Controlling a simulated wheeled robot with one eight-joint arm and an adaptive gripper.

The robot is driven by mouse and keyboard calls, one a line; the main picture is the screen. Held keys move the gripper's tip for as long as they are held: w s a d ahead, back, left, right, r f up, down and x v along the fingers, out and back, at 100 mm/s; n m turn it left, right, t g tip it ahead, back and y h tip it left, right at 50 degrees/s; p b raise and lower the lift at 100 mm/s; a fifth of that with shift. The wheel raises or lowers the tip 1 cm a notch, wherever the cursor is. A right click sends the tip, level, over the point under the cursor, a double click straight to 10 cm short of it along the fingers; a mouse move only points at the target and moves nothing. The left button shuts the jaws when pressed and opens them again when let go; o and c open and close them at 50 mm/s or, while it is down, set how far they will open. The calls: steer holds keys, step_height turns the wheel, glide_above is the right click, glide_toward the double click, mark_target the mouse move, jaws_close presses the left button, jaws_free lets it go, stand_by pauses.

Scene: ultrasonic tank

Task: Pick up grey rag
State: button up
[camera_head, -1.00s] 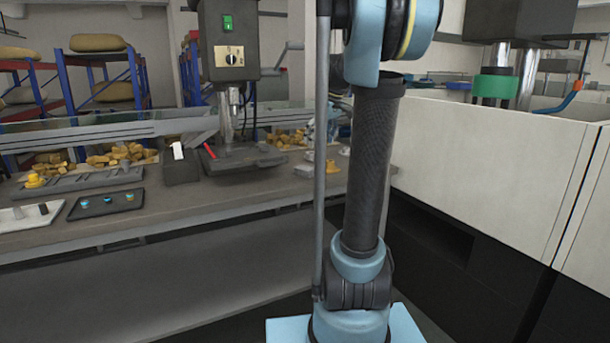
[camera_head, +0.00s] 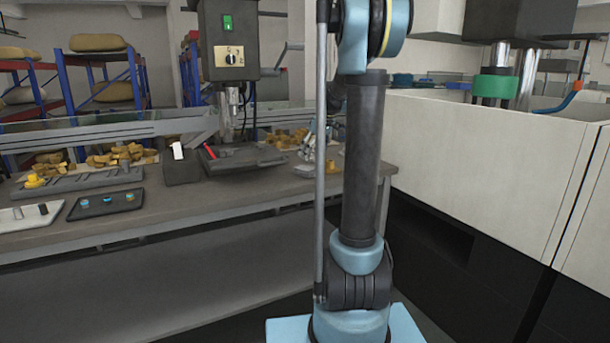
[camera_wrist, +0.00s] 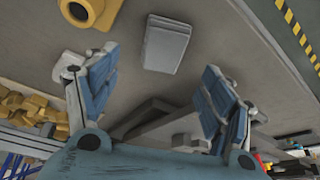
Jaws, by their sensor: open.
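A folded grey rag (camera_wrist: 167,45) lies on the grey tabletop in the wrist view, in layers with its edges showing. My gripper (camera_wrist: 161,62) is open, with one blue-padded finger to the left and one to the right. The rag shows between and beyond the fingertips, with clear space on both sides and nothing held. In the head view my gripper (camera_head: 309,147) is small and partly hidden behind my arm, over the right end of the workbench.
A yellow part (camera_wrist: 90,10) with a hole lies left of the rag, and a pale ring-shaped part (camera_wrist: 70,66) is near the left finger. A drill press (camera_head: 229,60) stands left of my arm on the workbench (camera_head: 190,205). Trays with small parts lie further left.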

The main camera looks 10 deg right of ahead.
mark_target(306, 168)
steer(key=shift+x, duration=3.7)
steer(key=shift+s+a, duration=0.1)
steer(key=shift+a, duration=0.05)
steer(key=c, duration=1.2)
steer(key=shift+r, duration=0.15)
step_height(306, 168, up, 10)
steer(key=shift+f, duration=0.1)
steer(key=o, duration=0.5)
steer(key=c, duration=0.3)
